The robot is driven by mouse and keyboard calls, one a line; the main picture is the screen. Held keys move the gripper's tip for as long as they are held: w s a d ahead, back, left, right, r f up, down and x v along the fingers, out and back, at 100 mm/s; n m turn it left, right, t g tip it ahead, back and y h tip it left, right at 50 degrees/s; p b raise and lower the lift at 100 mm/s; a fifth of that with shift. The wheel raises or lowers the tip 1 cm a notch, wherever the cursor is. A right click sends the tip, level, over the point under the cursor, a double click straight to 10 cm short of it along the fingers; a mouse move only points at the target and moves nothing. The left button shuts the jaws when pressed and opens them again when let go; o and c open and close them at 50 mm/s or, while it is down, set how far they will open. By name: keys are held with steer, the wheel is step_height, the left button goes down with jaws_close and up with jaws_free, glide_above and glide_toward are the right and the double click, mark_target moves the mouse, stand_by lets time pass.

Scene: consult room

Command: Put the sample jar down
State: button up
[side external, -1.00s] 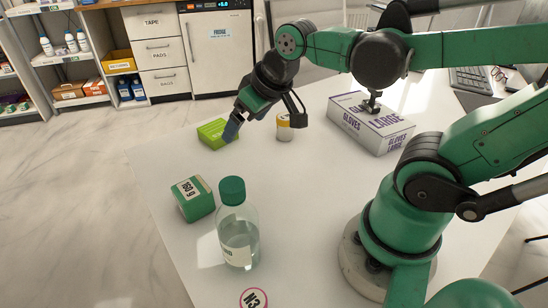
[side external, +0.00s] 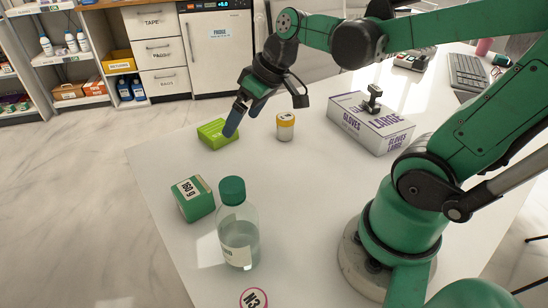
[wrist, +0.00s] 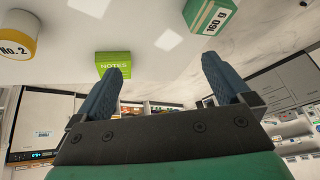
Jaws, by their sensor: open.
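In the wrist view the jar (wrist: 17,36), marked "No. 2", is at the upper left, cut off by the frame edge. My gripper (side external: 244,116) is open and empty, above the table to the left of the jar and apart from it. In the wrist view its two blue fingers (wrist: 162,66) are spread with nothing between them.
A lime green notes block (side external: 212,134) lies just below and left of my fingers. A green 160 g box (side external: 194,200) and a clear bottle (side external: 238,240) stand nearer. A gloves box (side external: 372,125) with a black object on it is to the right. The table's middle is clear.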

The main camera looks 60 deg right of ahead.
steer(key=w+d+n+t+y, duration=0.1)
steer(key=w+d+n+y, duration=0.3)
steer(key=d, duration=0.7)
steer(key=n+t+y, duration=0.1)
steer(key=t+y, duration=0.1)
glide_above(286, 116)
steer(key=a, duration=0.2)
steer(key=shift+w+a+f, duration=0.2)
steer(key=shift+f, duration=0.6)
steer(key=s+d+f+n, duration=0.1)
steer(key=f, duration=0.1)
steer(key=d+f+n+t+y, duration=0.1)
steer(key=d+f, duration=0.1)
steer(key=f, duration=0.1)
steer(key=s+d+f+n, duration=0.1)
steer(key=f, duration=0.2)
steer(key=shift+s+d+t+y, duration=0.15)
steer(key=shift+s+t+y, duration=0.15)
steer(key=shift+y, duration=0.1)
steer(key=x, duration=0.5)
jaws_close()
steer(key=shift+r, duration=0.1)
